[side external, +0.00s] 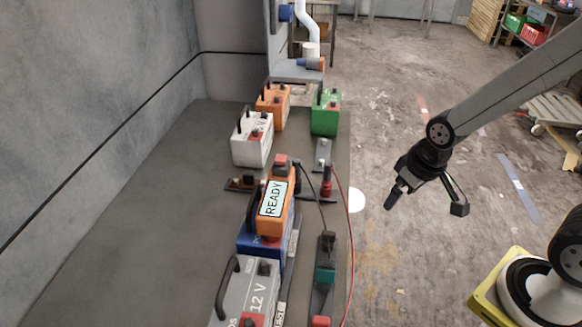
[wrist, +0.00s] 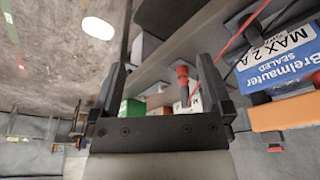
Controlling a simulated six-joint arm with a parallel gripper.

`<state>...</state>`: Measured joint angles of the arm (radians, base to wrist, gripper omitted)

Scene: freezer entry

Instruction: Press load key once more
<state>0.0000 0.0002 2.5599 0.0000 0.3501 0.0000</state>
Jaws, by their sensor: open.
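The orange tester (side external: 277,213) shows "READY" on its pale display and stands against the blue battery (side external: 262,243) on the bench. A red key-like block (side external: 281,160) is at its far top end; I cannot tell for certain that it is the load key. My gripper (side external: 424,204) is open and empty, in the air to the right of the bench, apart from the tester. In the wrist view my gripper's fingers (wrist: 161,80) are spread with nothing held. The blue battery's printed side (wrist: 275,55) shows at the right, with an orange part (wrist: 285,115) below it.
White (side external: 252,140), orange (side external: 272,108) and green (side external: 325,113) batteries stand at the back of the bench. A grey 12 V battery (side external: 245,295) is in front. Red and black leads run along the right edge beside a red-handled clamp (side external: 326,184). Open floor lies right of the bench.

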